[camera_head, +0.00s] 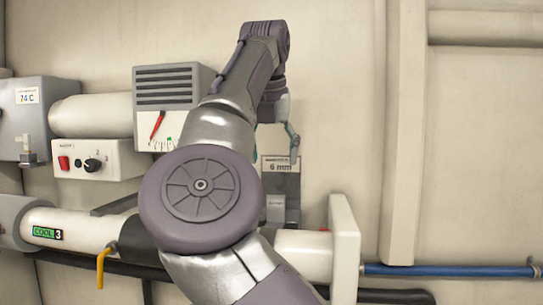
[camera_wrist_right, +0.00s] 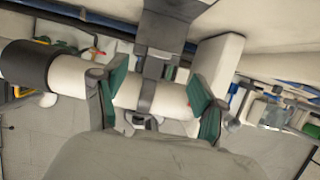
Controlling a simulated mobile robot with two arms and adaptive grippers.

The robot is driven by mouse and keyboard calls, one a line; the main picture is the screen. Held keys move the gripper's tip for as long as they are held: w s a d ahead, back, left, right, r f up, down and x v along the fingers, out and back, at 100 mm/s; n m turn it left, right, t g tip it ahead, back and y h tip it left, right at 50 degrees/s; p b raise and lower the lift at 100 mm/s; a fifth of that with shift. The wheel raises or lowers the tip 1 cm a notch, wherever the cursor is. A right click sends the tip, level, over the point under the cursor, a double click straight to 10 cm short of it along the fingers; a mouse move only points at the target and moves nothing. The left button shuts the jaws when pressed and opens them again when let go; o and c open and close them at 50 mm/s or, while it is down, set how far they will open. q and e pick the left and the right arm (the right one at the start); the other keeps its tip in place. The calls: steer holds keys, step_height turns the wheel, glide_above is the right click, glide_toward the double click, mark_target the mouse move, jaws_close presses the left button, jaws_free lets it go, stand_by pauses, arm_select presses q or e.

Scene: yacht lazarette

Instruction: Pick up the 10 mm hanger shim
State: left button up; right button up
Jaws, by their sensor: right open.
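My right gripper (camera_head: 274,150) is partly hidden behind my own arm in the head view, in front of the wall near a plate labelled "6 mm" (camera_head: 281,166). In the right wrist view my right gripper (camera_wrist_right: 160,100) is open, its two green-padded fingers apart with nothing held between them. A grey hanger strap (camera_wrist_right: 153,67) crosses a white pipe (camera_wrist_right: 70,80) beyond the fingers. In the head view a grey bracket (camera_head: 276,207) shows below the label. I cannot make out a shim marked 10 mm in either view. My left gripper is not in view.
A white flange (camera_head: 343,250) stands at the pipe's right end, with a blue hose (camera_head: 445,271) beyond. A gauge box (camera_head: 168,120), a switch box (camera_head: 98,160) and a yellow lever (camera_head: 102,265) are on the left. The wall at right is mostly bare around a vertical rib (camera_head: 403,130).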

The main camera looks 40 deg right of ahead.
mark_target(276, 196)
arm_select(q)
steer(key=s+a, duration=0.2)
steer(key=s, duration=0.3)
arm_select(e)
steer(key=p+x, duration=0.1)
steer(key=x, duration=0.5)
steer(key=p+x, duration=0.1)
steer(key=x, duration=0.4)
steer(key=shift+s+f, duration=0.1)
steer(key=shift+f, duration=0.35)
steer(key=shift+d+f, duration=0.15)
steer(key=shift+f, duration=0.4)
steer(key=c, duration=1.3)
arm_select(q)
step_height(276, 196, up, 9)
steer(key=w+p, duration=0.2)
steer(key=p, duration=0.5)
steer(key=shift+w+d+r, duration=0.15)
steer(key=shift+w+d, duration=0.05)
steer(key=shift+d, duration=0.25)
arm_select(e)
steer(key=shift+r, duration=4.8)
